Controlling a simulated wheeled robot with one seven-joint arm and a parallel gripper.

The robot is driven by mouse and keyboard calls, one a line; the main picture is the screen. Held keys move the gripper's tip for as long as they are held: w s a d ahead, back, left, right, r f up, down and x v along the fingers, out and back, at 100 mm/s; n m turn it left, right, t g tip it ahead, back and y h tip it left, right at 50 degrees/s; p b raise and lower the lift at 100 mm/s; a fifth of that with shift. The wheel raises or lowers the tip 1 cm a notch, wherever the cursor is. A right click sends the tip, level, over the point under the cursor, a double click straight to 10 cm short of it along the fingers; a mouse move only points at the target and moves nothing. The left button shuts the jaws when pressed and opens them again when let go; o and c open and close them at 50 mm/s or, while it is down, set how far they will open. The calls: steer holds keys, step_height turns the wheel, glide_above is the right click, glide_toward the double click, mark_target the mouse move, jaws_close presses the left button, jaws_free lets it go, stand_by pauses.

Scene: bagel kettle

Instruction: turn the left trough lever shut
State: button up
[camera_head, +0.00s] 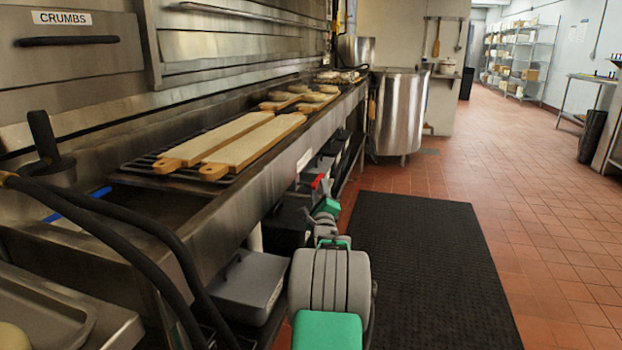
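A small red handle (316,181) shows low under the front edge of the long steel trough (215,225). It may be a trough lever, but it is too small to tell its angle, and I see no second one. My arm reaches forward from the bottom middle, below and right of the trough front. My gripper (327,206) is at its far end, close to the red handle in the picture. I cannot tell whether they touch. The arm links hide much of the gripper, and its fingers are not clear.
Wooden bagel boards (245,145) lie on the trough's rack. Black hoses (125,225) arch at the left. A grey box (248,285) sits under the trough, left of my arm. A steel kettle (398,112) stands at the far end. The black mat (425,265) on the right is clear.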

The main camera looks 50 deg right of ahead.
mark_target(319, 176)
steer(key=b+x, duration=0.1)
steer(key=x, duration=0.5)
steer(key=shift+w+d+r+b, duration=0.1)
steer(key=shift+w+d+b, duration=0.05)
steer(key=shift+d+b, duration=0.2)
jaws_close()
stand_by(1.0)
